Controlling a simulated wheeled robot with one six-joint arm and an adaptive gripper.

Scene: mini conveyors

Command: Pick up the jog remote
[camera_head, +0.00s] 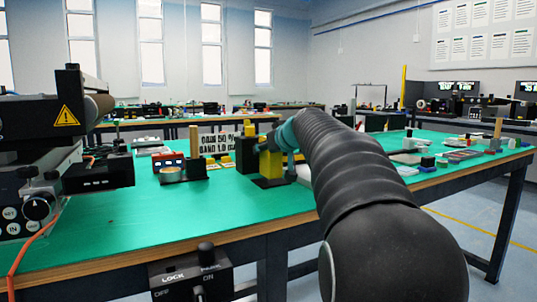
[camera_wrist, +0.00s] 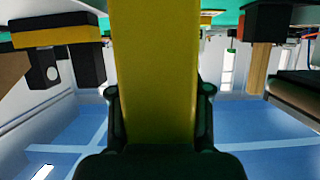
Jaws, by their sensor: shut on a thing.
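The jog remote appears to be the upright yellow body (camera_head: 270,164) above a flat black base (camera_head: 270,183) on the green table; its arm-side part is hidden by my gripper. In the wrist view the yellow body (camera_wrist: 152,45) runs down the middle between my fingers. My gripper (camera_wrist: 160,105) is shut on it, with one dark finger at each side. In the head view my gripper (camera_head: 282,139) is at the top of the yellow body. I cannot tell whether the remote is clear of its base.
A black and yellow block (camera_head: 246,152) stands close left of the remote. A wooden post (camera_head: 195,141) and a red-fronted box (camera_head: 169,162) stand farther left. A large black machine (camera_head: 70,118) fills the left side. The green table (camera_head: 235,202) is bare in front.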

